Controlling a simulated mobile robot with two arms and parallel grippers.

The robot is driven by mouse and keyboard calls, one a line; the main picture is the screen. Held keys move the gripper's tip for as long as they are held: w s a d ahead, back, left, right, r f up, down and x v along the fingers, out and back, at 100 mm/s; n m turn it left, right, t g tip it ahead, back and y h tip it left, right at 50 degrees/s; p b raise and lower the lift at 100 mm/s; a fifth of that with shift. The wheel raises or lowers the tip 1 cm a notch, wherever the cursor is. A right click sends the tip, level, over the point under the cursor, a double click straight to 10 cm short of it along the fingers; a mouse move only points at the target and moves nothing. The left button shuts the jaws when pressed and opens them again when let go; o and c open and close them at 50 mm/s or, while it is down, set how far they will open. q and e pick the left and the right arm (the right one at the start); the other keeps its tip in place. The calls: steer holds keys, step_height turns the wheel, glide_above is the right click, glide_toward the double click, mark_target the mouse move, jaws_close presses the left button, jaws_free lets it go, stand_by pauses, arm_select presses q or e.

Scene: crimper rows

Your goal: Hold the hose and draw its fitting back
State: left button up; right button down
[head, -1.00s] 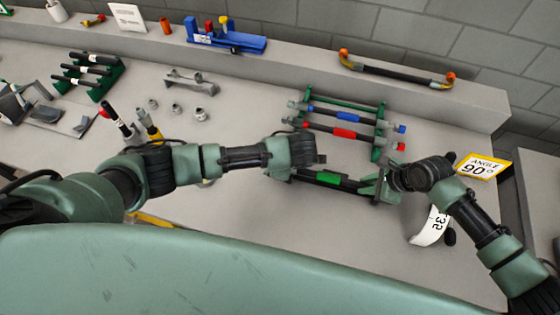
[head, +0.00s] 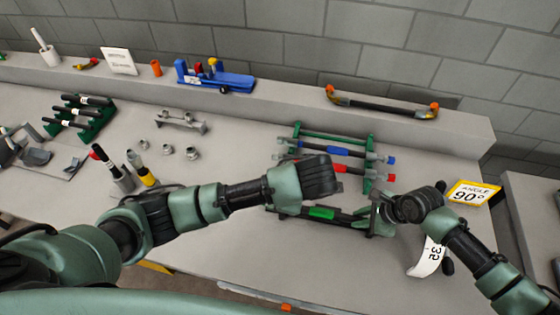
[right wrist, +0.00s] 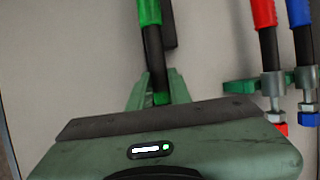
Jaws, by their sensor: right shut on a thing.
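The hose with the green band (head: 322,213) is black and lies in front of the rack in the head view.
A green rack (head: 368,142) holds a blue-banded hose (head: 340,151) and a red-banded hose close behind. A yellow angle sign (head: 473,193) and a white label (head: 428,258) stand near my right arm. Loose fittings (head: 168,150) and tools lie left. A ledge runs along the back.

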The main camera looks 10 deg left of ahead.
steer(key=c, duration=1.2)
jaws_free()
steer(key=shift+d, duration=0.1)
